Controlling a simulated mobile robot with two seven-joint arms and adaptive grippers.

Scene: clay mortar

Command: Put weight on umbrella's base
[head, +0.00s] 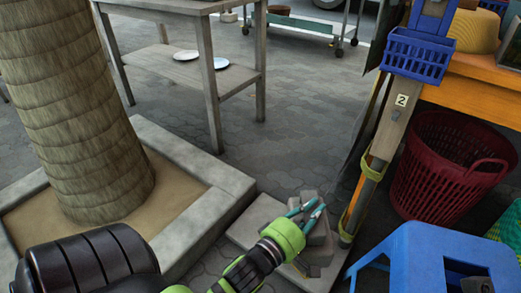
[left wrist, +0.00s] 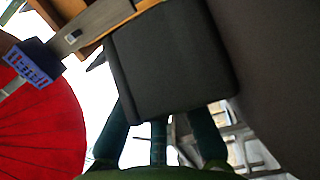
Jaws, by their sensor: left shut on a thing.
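My left gripper (head: 312,207), with teal fingers, is shut on a grey block-like weight (head: 321,232), low over the umbrella's base. The base is a pale concrete slab (head: 256,214) on the paving. The umbrella's pole (head: 374,165), with yellow bands, rises just right of the weight. In the left wrist view the dark weight (left wrist: 170,62) sits between the fingers, and the red umbrella canopy (left wrist: 40,120) shows at left. Grey block shapes cluster around the gripper; I cannot tell whether the held weight touches the slab. My right gripper is not in view.
A blue stool (head: 432,262) and a red basket (head: 447,165) stand right of the pole. A stone-edged planter (head: 195,222) with a thick trunk (head: 75,110) is at left. A wooden table (head: 207,75) stands behind. Paving between table and slab is clear.

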